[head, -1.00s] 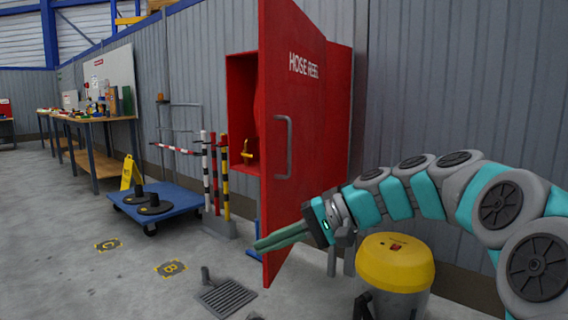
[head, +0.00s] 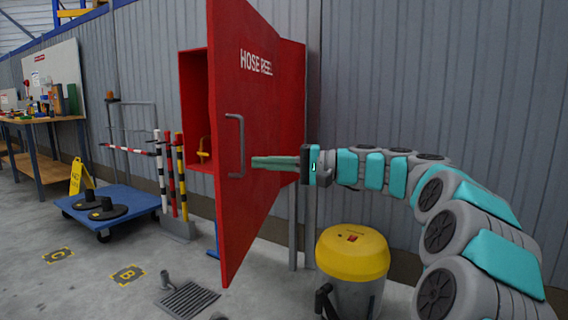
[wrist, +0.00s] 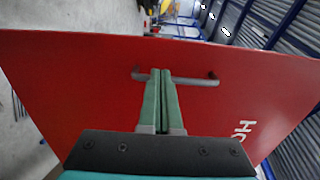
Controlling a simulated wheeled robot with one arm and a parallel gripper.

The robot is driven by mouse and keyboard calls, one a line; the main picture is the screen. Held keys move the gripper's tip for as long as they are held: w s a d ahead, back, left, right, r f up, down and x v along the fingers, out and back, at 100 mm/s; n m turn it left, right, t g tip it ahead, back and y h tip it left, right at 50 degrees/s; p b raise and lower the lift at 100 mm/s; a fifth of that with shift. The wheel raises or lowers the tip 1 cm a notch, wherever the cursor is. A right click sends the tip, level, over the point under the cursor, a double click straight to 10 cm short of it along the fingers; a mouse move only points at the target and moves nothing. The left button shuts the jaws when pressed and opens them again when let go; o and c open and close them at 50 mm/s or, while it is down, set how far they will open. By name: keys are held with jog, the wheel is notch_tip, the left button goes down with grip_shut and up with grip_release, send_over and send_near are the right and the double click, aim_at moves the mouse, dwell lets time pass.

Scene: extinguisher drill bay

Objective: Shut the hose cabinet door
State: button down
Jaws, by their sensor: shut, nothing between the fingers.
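The red hose cabinet (head: 195,110) stands against the grey wall, with its opening showing to the left of the door. Its red door (head: 262,130), marked HOSE REEL, stands wide open towards me. A grey bar handle (head: 236,146) is on the door's outer face, near its free edge. My gripper (head: 254,162) is shut and empty, in front of the door's outer face beside the handle. In the wrist view the closed green fingers (wrist: 160,75) overlap the handle (wrist: 205,81); I cannot tell whether they touch it or the door.
A blue trolley (head: 110,210), striped posts (head: 170,175) and a yellow sign (head: 76,176) are left of the cabinet. A floor drain (head: 190,300) lies in front. A workbench (head: 45,135) stands farther left.

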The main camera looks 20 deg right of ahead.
aim_at(224, 161)
jog(key=shift+x, duration=3.15)
